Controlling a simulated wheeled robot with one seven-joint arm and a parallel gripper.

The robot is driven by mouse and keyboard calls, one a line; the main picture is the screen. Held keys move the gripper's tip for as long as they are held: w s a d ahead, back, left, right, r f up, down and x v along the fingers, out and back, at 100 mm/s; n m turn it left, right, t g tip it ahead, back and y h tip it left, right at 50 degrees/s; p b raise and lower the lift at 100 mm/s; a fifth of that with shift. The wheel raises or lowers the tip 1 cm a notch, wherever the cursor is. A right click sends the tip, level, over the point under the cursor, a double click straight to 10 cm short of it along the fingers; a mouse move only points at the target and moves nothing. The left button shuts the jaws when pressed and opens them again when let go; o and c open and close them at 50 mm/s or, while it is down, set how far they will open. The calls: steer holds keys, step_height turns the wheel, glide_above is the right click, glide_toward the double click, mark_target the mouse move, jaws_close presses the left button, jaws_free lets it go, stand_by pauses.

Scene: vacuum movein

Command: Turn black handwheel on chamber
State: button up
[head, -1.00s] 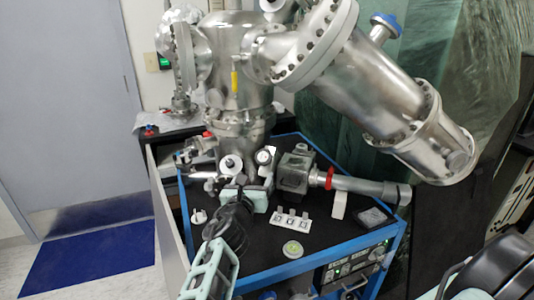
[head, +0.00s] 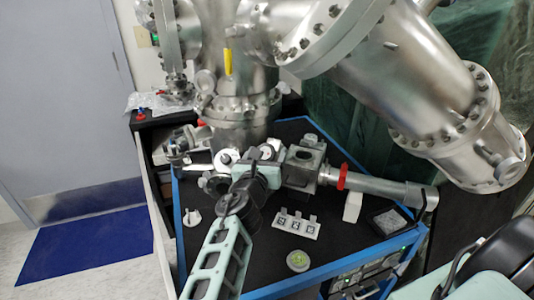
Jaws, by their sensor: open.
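The silver vacuum chamber (head: 243,92) stands upright at the back of the black-topped bench, with small ports and fittings around its lower part. My gripper (head: 264,163) is open at the front of these fittings, with my wrist and arm below it. I cannot clearly make out the black handwheel; my gripper covers part of the fittings there. I cannot tell whether the fingers touch or surround anything. A round pale-faced fitting (head: 227,158) shows just left of my gripper.
A grey block valve (head: 303,163) with a red-ringed pipe (head: 372,186) lies right of my gripper. A white switch plate (head: 296,225) and a round green-topped disc (head: 297,261) lie on the bench (head: 262,258). The large angled cylinder (head: 420,95) overhangs the right side.

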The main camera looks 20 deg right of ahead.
steer(key=shift+c, duration=0.3)
steer(key=c, duration=0.9)
steer(key=shift+f+m+g+h, duration=0.1)
steer(key=shift+m+g+h, duration=0.2)
steer(key=shift+m+h, duration=0.15)
steer(key=m+g+h+b, duration=0.1)
steer(key=m, duration=0.2)
steer(key=shift+h, duration=0.35)
steer(key=m+g+h, duration=0.1)
steer(key=m+g, duration=0.1)
steer(key=m, duration=0.1)
steer(key=m+g+h+b, duration=0.1)
steer(key=m+g, duration=0.2)
steer(key=m, duration=0.1)
steer(key=shift+w+a+g+h, duration=0.1)
steer(key=shift+w+g+h, duration=0.05)
steer(key=shift+g+h, duration=0.2)
steer(key=m+g, duration=0.2)
steer(key=m, duration=0.1)
steer(key=m+g, duration=0.2)
steer(key=m, duration=0.2)
steer(key=shift+r+g, duration=0.2)
steer(key=shift+g, duration=0.15)
steer(key=shift+m+g+y, duration=0.75)
steer(key=shift+m+g, duration=0.55)
steer(key=shift+m, duration=0.75)
